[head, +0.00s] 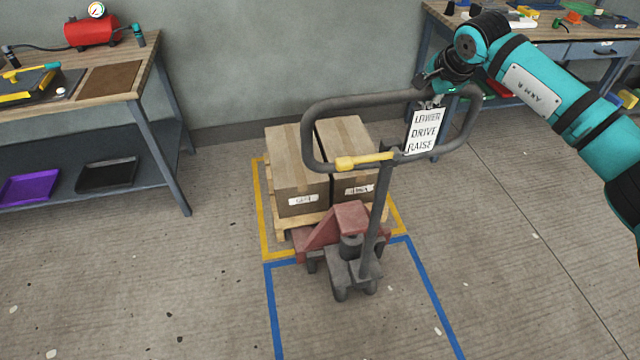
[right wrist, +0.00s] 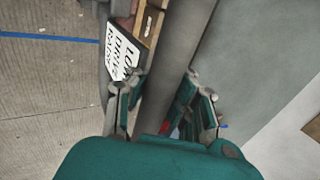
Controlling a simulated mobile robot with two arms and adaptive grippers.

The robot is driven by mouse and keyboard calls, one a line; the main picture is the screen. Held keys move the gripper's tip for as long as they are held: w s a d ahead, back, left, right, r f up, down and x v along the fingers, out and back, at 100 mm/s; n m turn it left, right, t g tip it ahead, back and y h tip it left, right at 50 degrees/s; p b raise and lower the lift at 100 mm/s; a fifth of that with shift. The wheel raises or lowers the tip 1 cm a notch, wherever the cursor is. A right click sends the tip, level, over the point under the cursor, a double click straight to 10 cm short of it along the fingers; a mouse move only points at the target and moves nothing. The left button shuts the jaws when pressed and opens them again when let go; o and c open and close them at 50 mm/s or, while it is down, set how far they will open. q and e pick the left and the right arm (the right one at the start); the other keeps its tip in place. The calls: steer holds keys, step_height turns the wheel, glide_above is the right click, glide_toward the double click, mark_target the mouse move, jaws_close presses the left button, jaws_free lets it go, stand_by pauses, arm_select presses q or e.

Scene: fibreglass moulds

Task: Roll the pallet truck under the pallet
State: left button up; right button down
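The pallet truck (head: 350,225) has a red body, dark wheels and a grey looped handle (head: 318,120) with a yellow lever. Its red body stands close against the near side of the wooden pallet (head: 282,222); its forks are hidden. The pallet carries two cardboard boxes (head: 297,165) inside a yellow floor outline. My right gripper (head: 432,88) is at the upper right of the handle loop. In the right wrist view its fingers (right wrist: 165,85) close on both sides of the grey handle bar (right wrist: 185,55). My left gripper is out of view.
A blue floor outline (head: 272,310) adjoins the yellow one (head: 262,215) on the near side. A workbench (head: 150,75) stands at left, another (head: 555,35) at back right. A wall (head: 270,60) is behind the pallet. The near floor is clear.

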steer(key=shift+a+r, duration=0.15)
steer(key=shift+r, duration=0.6)
steer(key=w+a+p, duration=0.3)
steer(key=w, duration=0.6)
steer(key=shift+f, duration=0.15)
stand_by(0.6)
steer(key=c, duration=1.3)
jaws_free()
steer(key=shift+s+a+r, duration=0.1)
steer(key=shift+s+r, duration=0.1)
steer(key=shift+s, duration=0.15)
steer(key=shift+d+f, duration=0.2)
steer(key=shift+f, duration=0.05)
